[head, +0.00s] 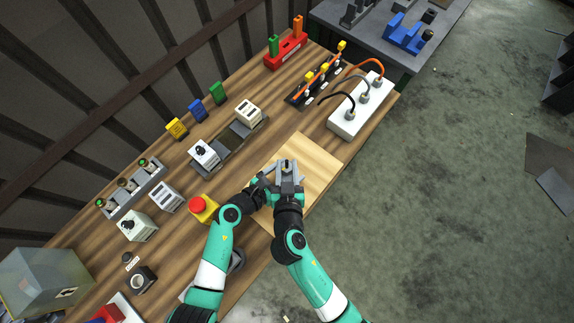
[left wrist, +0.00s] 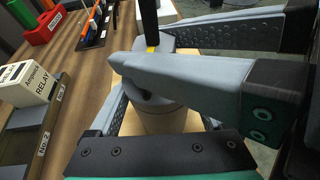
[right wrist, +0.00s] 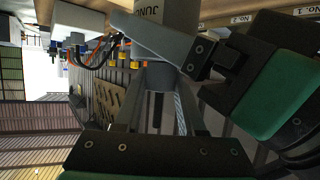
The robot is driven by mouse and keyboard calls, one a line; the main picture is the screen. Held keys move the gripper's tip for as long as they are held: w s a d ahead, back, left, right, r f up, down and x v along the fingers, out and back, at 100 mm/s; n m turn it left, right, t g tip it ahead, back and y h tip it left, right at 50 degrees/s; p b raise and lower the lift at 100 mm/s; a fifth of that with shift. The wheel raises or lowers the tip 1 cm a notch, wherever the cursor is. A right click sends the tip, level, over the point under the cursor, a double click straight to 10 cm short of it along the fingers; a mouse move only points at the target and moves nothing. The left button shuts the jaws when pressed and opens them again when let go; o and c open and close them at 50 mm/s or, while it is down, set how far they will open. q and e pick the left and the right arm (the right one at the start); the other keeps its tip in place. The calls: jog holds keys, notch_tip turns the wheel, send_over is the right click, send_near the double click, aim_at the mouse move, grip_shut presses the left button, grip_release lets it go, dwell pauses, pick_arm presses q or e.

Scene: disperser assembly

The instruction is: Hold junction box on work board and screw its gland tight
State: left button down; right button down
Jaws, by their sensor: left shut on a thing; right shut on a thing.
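The grey junction box (left wrist: 165,118) stands on the pale work board (head: 318,158), its body between my left gripper's fingers. Part of its lettered side (right wrist: 165,12) shows in the right wrist view. My left gripper (head: 266,181) is shut on the box from the left. My right gripper (head: 287,173) is above the board at the box's upper part, its fingers shut on what appears to be the gland. The fingers of both grippers cross close together and hide most of the gland, so its seating cannot be told.
A red emergency button on a yellow base (head: 202,207) stands close to my left arm. A white socket block with cables (head: 358,108) is beyond the board. A relay (head: 248,111) and other modules stand at the left. The board's right part is clear.

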jog(key=shift+f+m+h, duration=0.1)
jog(key=shift+m+h, duration=0.6)
jog(key=shift+h, duration=0.1)
jog(key=c, duration=0.5)
grip_release()
